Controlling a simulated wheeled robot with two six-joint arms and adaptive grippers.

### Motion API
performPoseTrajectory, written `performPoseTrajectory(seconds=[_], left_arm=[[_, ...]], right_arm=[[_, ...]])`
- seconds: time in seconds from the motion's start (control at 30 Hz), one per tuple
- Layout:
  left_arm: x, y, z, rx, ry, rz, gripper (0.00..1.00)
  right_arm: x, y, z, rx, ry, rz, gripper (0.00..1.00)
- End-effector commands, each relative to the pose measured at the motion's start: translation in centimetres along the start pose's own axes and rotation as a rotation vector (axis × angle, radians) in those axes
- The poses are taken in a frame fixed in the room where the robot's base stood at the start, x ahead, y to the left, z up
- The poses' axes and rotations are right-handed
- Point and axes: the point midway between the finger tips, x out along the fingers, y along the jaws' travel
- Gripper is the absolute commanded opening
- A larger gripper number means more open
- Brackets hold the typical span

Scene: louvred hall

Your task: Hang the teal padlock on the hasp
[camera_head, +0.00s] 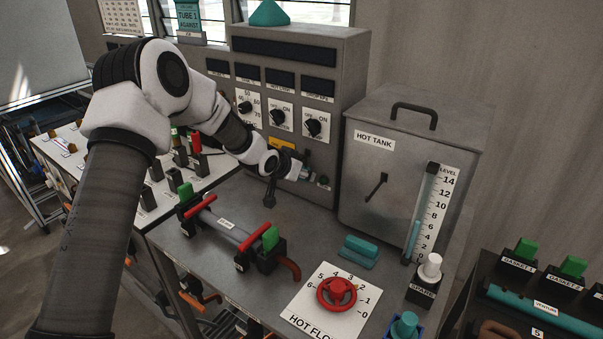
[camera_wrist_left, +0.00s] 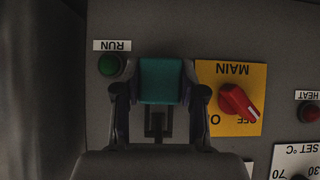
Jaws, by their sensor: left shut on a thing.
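The teal padlock (camera_wrist_left: 160,80) is between the two fingers of my left gripper (camera_wrist_left: 158,98), which is shut on it. In the left wrist view it is in front of the grey panel, between the green RUN button and the yellow MAIN plate. In the head view my left gripper (camera_head: 303,174) reaches the lower front of the grey control cabinet, and little of the padlock shows. The hasp cannot be made out, and I cannot tell whether the shackle touches it. My right gripper is not in view.
The red MAIN switch (camera_wrist_left: 238,102) on its yellow plate and the green RUN button (camera_wrist_left: 110,65) are close beside my left gripper. The hot tank (camera_head: 400,165) stands right of the cabinet. A pipe with green-and-red clamps (camera_head: 226,232) and a red valve wheel (camera_head: 336,293) are on the bench.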

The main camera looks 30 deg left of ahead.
Motion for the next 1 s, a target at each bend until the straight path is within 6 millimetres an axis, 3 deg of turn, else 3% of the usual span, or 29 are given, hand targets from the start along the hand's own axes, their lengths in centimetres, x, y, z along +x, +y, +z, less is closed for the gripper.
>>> performPoseTrajectory(seconds=[0.13, 0.17, 0.2, 0.23, 0.53, 0.73, 1.0], left_arm=[[0.0, 0.0, 0.0, 0.000, 0.001, 0.000, 0.00], [0.0, 0.0, 0.0, 0.000, 0.001, 0.000, 0.48], [0.0, 0.0, 0.0, 0.000, 0.001, 0.000, 0.62], [0.0, 0.0, 0.0, 0.000, 0.000, 0.000, 0.70], [0.0, 0.0, 0.1, -0.001, 0.000, 0.000, 0.70], [-1.9, 0.0, 1.1, -0.005, 0.003, 0.001, 0.70], [-6.0, 0.0, 1.4, -0.003, -0.002, 0.002, 0.70]], right_arm=[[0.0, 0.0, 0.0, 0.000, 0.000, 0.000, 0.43], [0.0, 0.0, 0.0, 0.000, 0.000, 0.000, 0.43], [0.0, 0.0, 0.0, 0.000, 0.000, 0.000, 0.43], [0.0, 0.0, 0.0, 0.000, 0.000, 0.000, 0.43], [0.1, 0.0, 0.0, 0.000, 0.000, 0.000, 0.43], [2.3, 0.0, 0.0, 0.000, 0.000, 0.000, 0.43], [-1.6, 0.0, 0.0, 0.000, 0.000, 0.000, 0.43]])
